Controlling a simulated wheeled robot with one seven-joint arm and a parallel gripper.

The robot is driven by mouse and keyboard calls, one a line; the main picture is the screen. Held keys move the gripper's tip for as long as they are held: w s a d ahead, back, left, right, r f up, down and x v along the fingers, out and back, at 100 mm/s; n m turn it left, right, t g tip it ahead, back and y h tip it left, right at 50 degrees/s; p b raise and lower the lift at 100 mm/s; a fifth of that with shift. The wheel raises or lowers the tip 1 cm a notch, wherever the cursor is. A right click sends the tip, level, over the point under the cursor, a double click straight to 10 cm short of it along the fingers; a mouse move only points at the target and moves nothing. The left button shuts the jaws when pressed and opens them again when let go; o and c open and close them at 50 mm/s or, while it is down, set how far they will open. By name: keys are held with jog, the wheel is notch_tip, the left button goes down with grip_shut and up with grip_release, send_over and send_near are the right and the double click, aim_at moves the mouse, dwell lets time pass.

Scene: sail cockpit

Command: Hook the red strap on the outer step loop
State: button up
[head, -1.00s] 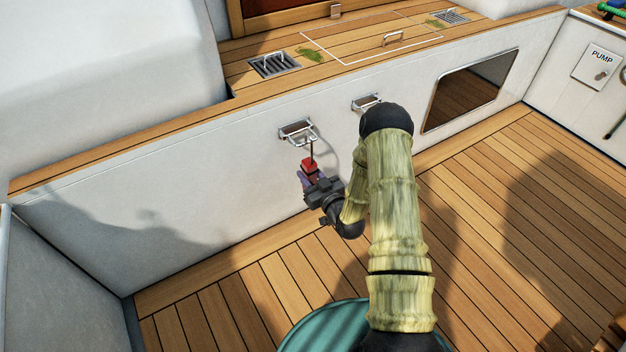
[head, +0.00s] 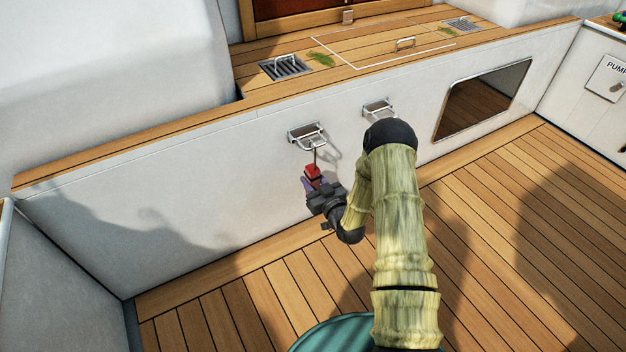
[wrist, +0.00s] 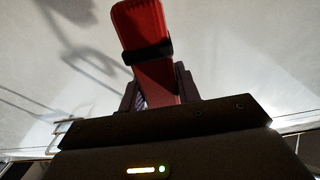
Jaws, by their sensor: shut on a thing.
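The red strap (head: 313,172) is between the fingers of my gripper (head: 311,184), which is shut on it. In the wrist view the red strap (wrist: 142,28) stands up from my gripper (wrist: 158,88), with a dark band around it. A thin dark piece rises from the strap to the front bar of the left metal step loop (head: 306,137). I cannot tell whether it touches or is hooked over that bar. A second step loop (head: 377,108) is on the same white wall, to the right and farther off. The frames do not show which is the outer one.
The white wall (head: 190,180) is close behind my gripper. A wooden ledge (head: 150,142) runs along its top, with a drain grate (head: 285,66) above. A dark framed panel (head: 484,98) is to the right. The plank floor (head: 490,230) is clear.

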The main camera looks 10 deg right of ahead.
jog(key=shift+f, duration=0.15)
jog(key=o, duration=1.3)
jog(key=shift+c, duration=0.2)
jog(key=p+v, duration=0.7)
jog(key=v, duration=1)
jog(key=shift+s, duration=0.2)
